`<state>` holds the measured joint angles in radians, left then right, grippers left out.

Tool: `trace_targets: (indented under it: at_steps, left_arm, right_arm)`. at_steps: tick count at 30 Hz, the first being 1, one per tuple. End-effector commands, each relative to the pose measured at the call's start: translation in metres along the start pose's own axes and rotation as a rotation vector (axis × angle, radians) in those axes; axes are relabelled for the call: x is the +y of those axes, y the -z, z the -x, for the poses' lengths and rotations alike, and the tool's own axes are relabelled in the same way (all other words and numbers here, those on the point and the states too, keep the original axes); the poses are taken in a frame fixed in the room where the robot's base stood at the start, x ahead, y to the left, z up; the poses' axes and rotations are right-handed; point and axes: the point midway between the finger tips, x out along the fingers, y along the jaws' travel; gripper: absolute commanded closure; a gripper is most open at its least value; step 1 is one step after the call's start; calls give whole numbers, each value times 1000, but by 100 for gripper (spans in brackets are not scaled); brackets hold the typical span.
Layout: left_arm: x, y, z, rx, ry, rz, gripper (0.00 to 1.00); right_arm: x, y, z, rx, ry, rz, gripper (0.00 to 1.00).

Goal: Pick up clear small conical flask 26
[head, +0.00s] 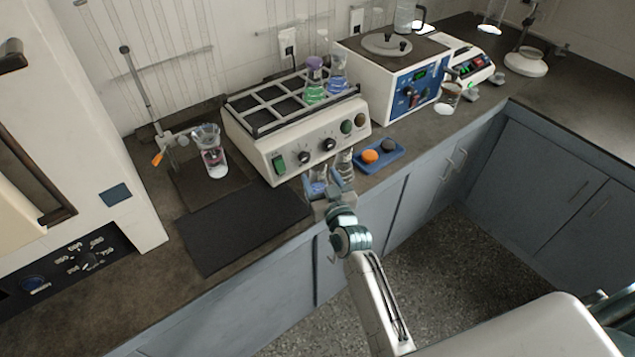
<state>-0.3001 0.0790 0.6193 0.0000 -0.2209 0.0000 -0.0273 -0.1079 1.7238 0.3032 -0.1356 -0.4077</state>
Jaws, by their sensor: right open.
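Two small clear conical flasks stand on the bench in front of the shaker. One flask (318,186) is just left of my right gripper, with bluish contents or tint. The other flask (345,160) is just behind the gripper, partly hidden by it. I cannot read a number on either, so I cannot tell which is 26. My right gripper (337,181) is open at the bench's front edge, very close to both flasks; whether it touches either is unclear. My left gripper is not in view.
The shaker (292,150) stands behind, holding a green-filled flask (314,88) and a bluish flask (338,75). A blue tray (393,163) with orange and grey pieces lies right. A black mat (240,228) lies left, and a beaker (211,155) stands beyond it.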

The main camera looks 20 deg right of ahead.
Motion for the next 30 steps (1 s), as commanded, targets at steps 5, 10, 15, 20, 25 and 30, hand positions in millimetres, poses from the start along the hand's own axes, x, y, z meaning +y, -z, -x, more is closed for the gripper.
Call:
trace_targets:
  at_steps: [5, 10, 15, 20, 25, 30]
  left_arm:
    - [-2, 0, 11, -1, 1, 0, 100]
    - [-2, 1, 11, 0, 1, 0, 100]
    - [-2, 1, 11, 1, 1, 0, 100]
    - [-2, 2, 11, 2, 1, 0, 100]
    - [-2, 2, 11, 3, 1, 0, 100]
    - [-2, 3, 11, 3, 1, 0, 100]
  right_arm:
    - [1, 4, -24, 0, 0, 2, 40]
    - [1, 2, -28, 0, 0, 1, 40]
    - [1, 2, -28, 0, 0, 1, 48]
    - [0, 2, -28, 0, 0, 1, 79]
    - [0, 2, -28, 0, 0, 1, 100]
    - [0, 2, -28, 0, 0, 1, 100]
